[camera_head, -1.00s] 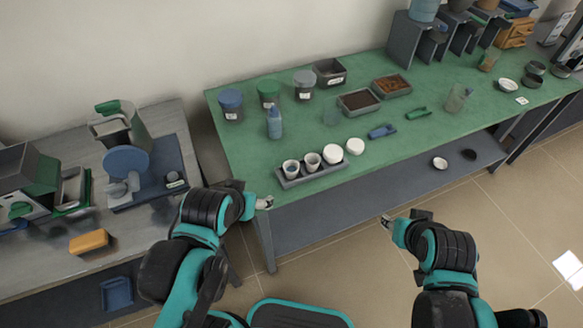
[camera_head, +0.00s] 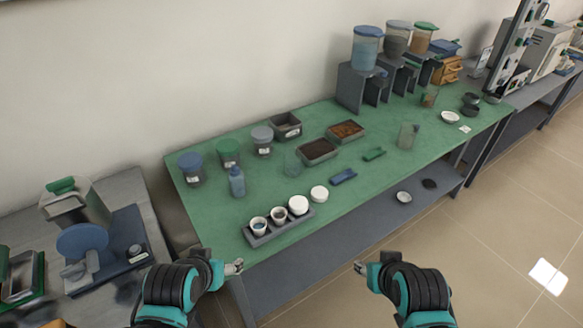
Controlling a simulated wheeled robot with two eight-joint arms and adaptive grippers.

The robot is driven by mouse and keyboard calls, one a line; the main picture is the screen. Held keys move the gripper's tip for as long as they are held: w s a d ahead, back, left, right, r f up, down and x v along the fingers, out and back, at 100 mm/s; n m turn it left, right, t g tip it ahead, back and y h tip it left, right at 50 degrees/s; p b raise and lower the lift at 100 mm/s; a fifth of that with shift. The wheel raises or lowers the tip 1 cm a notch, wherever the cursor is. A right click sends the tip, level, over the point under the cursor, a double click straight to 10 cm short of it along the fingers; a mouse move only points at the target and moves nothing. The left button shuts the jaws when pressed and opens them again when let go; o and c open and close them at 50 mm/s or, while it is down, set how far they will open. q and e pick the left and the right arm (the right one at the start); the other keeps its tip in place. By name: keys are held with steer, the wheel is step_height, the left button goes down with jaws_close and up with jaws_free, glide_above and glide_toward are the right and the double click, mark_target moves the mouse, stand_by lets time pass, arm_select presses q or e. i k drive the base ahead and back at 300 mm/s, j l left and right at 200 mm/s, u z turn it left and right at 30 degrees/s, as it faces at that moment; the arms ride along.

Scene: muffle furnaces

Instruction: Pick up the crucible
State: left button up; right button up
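White crucibles stand in a grey rack (camera_head: 286,228) near the front left edge of the green table. Two open crucibles, a left one (camera_head: 259,224) and a middle one (camera_head: 279,214), show contents inside. A third crucible (camera_head: 298,206) at the rack's right end looks covered by a white lid. A round white piece (camera_head: 319,194) sits on the table beside the rack. My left gripper (camera_head: 236,266) is at the table's front edge, below and left of the rack, apart from it. My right gripper (camera_head: 360,267) is in front of the table. Both look empty; their finger gaps are too small to judge.
A blue bottle (camera_head: 237,182) and lidded jars (camera_head: 229,154) stand behind the rack. A blue scoop (camera_head: 343,177), a green scoop (camera_head: 374,154) and trays (camera_head: 317,150) lie right of it. A side bench (camera_head: 112,286) with equipment is at left. Machines (camera_head: 540,55) stand far right.

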mark_target(257, 225)
steer(key=u, duration=0.45)
steer(key=l+u, duration=0.4)
steer(key=k+l+u, duration=0.2)
steer(key=l+u, duration=0.2)
steer(key=k+l+u, duration=0.15)
steer(key=u, duration=0.25)
steer(key=l, duration=0.1)
